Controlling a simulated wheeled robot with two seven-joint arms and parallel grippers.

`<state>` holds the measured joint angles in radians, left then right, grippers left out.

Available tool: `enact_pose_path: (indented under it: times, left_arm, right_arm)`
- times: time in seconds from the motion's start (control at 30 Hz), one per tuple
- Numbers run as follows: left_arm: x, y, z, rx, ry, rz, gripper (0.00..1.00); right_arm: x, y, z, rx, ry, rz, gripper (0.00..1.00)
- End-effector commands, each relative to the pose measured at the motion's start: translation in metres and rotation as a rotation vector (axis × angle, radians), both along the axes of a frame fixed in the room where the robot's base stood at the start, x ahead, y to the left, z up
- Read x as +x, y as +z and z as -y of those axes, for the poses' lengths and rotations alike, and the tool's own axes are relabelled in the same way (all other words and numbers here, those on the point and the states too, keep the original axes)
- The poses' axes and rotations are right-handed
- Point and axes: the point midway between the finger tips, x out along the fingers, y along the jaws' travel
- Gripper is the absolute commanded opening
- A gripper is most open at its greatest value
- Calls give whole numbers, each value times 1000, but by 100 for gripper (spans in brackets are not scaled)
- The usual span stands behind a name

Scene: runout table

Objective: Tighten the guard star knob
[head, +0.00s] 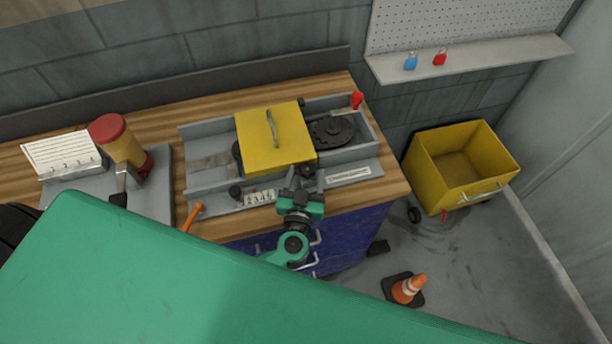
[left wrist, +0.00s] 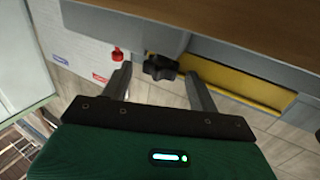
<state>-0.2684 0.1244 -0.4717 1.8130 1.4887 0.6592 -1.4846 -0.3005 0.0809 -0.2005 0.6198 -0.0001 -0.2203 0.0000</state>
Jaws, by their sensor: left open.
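The black star knob (left wrist: 160,67) shows in the left wrist view at the edge of a grey metal part, in front of the yellow guard (left wrist: 250,80). In the head view the knob (head: 308,171) is a small dark shape by the guard's lower right corner. The yellow guard (head: 262,150) has a grey handle on top and sits over the grey machine bed. My left gripper (head: 299,180) is at the bed's front edge. In the left wrist view its two fingers stand apart on either side of the knob; I cannot tell whether they touch it. My right gripper is not seen.
A dark toothed disc (head: 333,130) and a red-knobbed lever (head: 357,100) are right of the guard. A yellow bin (head: 415,170) and an orange cone (head: 409,287) stand on the floor.

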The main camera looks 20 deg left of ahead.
Motion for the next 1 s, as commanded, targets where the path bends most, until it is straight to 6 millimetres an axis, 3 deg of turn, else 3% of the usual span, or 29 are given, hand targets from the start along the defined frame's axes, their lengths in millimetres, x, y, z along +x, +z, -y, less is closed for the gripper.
enact_pose_path:
  times: [0.23, 0.7, 1.0]
  left_arm:
    - [-18, -3, 3, -1, 0, -3, 60]
    - [-106, -3, 18, -1, -1, -3, 60]
    - [-134, -1, 23, 0, 0, -1, 60]
  right_arm:
    - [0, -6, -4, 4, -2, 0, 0]
    - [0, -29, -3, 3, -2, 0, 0]
    - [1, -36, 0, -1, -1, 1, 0]
